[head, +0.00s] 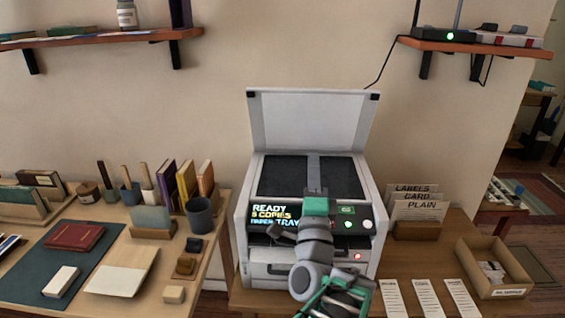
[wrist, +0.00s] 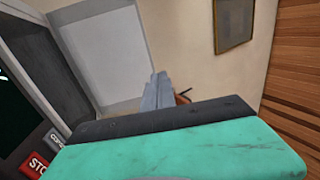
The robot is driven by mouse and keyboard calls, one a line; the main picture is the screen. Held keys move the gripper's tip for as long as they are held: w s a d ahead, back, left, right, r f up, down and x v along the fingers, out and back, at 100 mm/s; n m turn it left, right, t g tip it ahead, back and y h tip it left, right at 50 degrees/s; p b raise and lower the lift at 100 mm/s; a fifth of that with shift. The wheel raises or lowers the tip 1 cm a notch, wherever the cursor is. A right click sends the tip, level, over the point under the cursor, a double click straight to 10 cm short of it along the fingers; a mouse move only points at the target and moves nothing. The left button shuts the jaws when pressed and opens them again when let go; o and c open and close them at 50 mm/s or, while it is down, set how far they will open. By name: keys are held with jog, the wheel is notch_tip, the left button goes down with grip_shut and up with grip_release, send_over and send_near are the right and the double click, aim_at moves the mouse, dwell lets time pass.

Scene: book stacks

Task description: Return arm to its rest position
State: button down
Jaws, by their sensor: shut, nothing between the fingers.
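My gripper (head: 314,172) is the grey end beyond the teal wrist link in the head view, in front of the copier (head: 259,263). Its grey fingers (wrist: 158,92) are together and empty in the wrist view. The copier's lid (head: 312,120) stands raised, with dark glass (head: 283,176) under it. The display reads "READY", with "5 COPIES" partly covered by my arm. A green button (head: 348,225) and a red light (head: 358,256) show on the front. The copier also shows at the left of the wrist view, with a red "STOP" button (wrist: 38,164).
Left of the copier, a desk holds a dark mat (head: 42,262), a red book (head: 74,237), a white pad (head: 121,271) and a dark cup (head: 200,214). To the right stand labelled paper dividers (head: 414,206) and an open box (head: 493,268). Shelves (head: 110,42) hang above.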

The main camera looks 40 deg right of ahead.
jog(key=w+a+f+n+t+y+p, duration=0.1)
jog(key=w+a+f+n+t+y, duration=0.1)
jog(key=w+a+n+y, duration=0.5)
jog(key=w+a+f+n+g+y+p, duration=0.1)
jog(key=w+a+f+n+g+y, duration=0.1)
jog(key=w+a+f+n+y, duration=0.5)
jog(key=w+a+f+n+g+y+p, duration=0.25)
jog(key=a+n, duration=0.25)
jog(key=a, duration=0.4)
jog(key=s+a+f+n+g, duration=0.2)
jog(key=s+a+n+g, duration=0.2)
jog(key=s, duration=0.3)
jog(key=s+a+f+n+g+y+p, duration=0.1)
jog(key=s+a+f+n+g, duration=0.2)
jog(key=s+a+g, duration=0.3)
jog(key=shift+s+a+f+n+p, duration=0.3)
jog(key=shift+s+a+n, duration=0.25)
jog(key=shift+s+n, duration=0.3)
jog(key=shift+d, duration=0.15)
